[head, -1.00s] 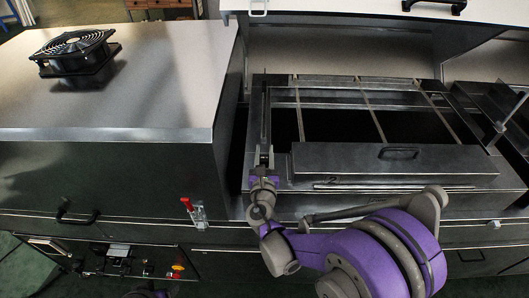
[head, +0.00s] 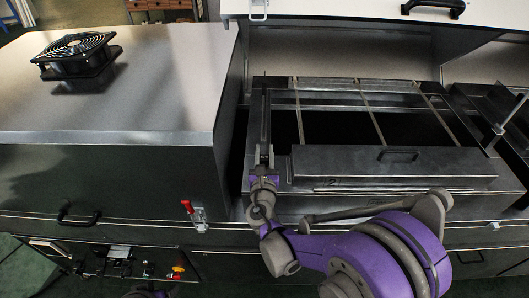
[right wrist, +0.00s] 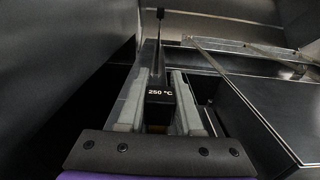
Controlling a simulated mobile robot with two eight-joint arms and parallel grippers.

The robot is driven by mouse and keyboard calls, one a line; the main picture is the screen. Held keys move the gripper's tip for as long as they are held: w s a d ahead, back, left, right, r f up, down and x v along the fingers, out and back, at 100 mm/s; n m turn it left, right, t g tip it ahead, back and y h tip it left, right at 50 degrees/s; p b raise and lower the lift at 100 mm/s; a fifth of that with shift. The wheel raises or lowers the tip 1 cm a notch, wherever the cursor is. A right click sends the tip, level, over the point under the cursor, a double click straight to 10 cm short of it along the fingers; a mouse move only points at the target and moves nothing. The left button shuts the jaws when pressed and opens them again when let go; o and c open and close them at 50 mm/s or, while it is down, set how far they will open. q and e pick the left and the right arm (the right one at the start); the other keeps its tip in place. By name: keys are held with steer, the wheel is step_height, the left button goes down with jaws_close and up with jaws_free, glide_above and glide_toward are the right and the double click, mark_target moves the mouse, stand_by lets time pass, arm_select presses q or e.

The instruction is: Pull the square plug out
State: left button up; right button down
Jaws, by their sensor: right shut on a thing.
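My right gripper (head: 264,157) is at the left end of the open metal frame, beside the large cabinet. In the right wrist view its two grey fingers (right wrist: 159,100) are shut on a black block labelled "250 °C" (right wrist: 160,93). A thin rod with a small dark end (right wrist: 160,14) rises beyond the block. I cannot tell whether the block is the square plug, nor whether it is seated or free. No other square plug can be made out. My left gripper is not in view.
The large cabinet (head: 110,90) with a black fan (head: 75,56) on top stands left. The frame's handled panel (head: 450,165) lies to the right of my gripper. A red-handled clamp (head: 194,212) is on the front. The gap around my gripper is narrow.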

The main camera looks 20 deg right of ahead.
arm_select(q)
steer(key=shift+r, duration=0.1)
arm_select(e)
steer(key=shift+r, duration=0.15)
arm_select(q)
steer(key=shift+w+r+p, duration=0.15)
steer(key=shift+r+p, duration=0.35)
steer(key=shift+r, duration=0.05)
arm_select(e)
steer(key=shift+r, duration=0.75)
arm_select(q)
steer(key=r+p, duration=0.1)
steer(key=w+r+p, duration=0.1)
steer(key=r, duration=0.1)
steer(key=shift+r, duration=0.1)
arm_select(e)
step_height(320, 180, up, 4)
steer(key=shift+r, duration=0.25)
